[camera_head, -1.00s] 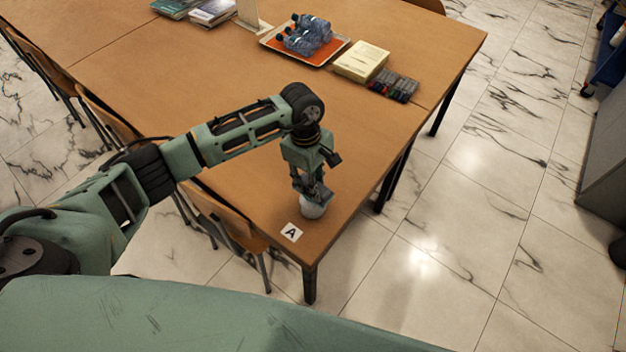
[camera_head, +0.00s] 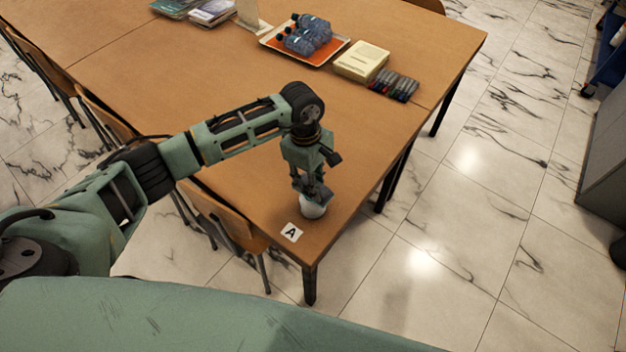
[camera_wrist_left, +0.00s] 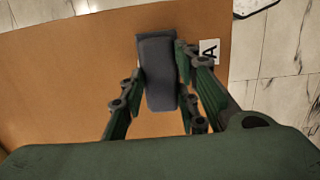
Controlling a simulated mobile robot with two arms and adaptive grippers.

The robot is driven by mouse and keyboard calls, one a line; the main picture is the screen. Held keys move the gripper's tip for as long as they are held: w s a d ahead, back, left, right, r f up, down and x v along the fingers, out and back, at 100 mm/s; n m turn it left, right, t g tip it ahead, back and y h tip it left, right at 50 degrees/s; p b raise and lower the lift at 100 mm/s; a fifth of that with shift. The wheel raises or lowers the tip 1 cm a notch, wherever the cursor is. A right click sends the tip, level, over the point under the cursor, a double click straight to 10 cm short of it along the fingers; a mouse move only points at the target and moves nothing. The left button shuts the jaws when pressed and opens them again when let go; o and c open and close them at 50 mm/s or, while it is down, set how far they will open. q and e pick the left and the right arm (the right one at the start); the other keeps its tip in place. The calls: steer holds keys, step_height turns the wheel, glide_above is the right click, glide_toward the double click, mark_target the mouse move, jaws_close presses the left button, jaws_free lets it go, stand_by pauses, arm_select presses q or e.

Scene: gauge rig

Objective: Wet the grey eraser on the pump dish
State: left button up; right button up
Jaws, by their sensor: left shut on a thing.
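My left gripper (camera_head: 312,190) points down over the near corner of the wooden table. In the left wrist view its fingers (camera_wrist_left: 158,78) are shut on the grey eraser (camera_wrist_left: 158,90), a dark grey block with one finger on each side. In the head view the eraser is hidden by the gripper. A small white round thing (camera_head: 312,210), which looks like the pump dish, stands right under the fingertips. I cannot tell whether the eraser touches it, and I cannot make it out in the wrist view. My right gripper is not in view.
The table (camera_head: 240,75) is bare around the gripper, with its edge close by. A card marked A (camera_head: 291,232) lies at the near corner. Farther back are a tray of bottles (camera_head: 334,60), a cream box (camera_head: 361,61) and several markers (camera_head: 394,86). A chair (camera_head: 228,222) stands left.

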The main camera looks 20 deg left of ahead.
arm_select(q)
steer(key=shift+s, duration=0.1)
stand_by(0.5)
steer(key=shift+r+p, duration=0.7)
steer(key=shift+r, duration=0.55)
steer(key=shift+r+p, duration=0.9)
steer(key=shift+r, duration=1.3)
